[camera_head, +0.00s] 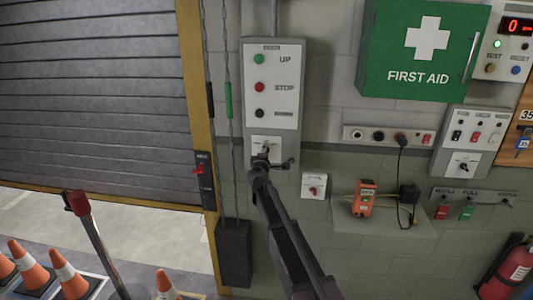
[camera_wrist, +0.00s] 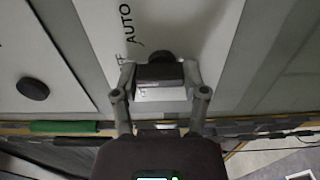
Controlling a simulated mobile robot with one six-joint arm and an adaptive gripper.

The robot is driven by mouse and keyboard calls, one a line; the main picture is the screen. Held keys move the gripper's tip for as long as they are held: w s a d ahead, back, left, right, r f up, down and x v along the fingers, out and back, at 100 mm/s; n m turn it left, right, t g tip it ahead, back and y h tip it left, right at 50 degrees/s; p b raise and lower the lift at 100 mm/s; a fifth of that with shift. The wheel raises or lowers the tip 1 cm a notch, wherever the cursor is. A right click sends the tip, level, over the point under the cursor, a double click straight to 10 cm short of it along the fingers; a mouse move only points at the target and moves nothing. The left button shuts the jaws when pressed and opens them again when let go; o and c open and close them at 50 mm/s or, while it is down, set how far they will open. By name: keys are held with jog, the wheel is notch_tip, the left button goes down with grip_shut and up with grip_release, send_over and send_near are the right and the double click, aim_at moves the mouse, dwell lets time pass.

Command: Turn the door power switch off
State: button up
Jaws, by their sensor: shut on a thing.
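The door control panel (camera_head: 293,170) hangs on the wall beside the roller door, with UP, STOP and a lower button above a white plate. A black switch knob (camera_wrist: 160,57) is on that plate, with AUTO and a partly hidden word ending in FF printed beside it in the wrist view. My gripper (camera_head: 268,158) is at this plate. In the wrist view my gripper (camera_wrist: 160,76) is shut on the dark knob, one finger on each side. The fingers hide part of the knob in the head view, so its exact angle is unclear.
A red-handled switch (camera_head: 199,170) is on a dark plate by the yellow door frame. A small white switch box (camera_head: 314,185) is just right of my gripper. A shelf (camera_head: 380,222) holds an orange device (camera_head: 364,199). Cones (camera_head: 30,265) stand lower left.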

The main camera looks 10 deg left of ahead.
jog(key=o, duration=1.2)
jog(key=shift+c, duration=0.2)
jog(key=s, duration=1.2)
jog(key=shift+a, duration=0.25)
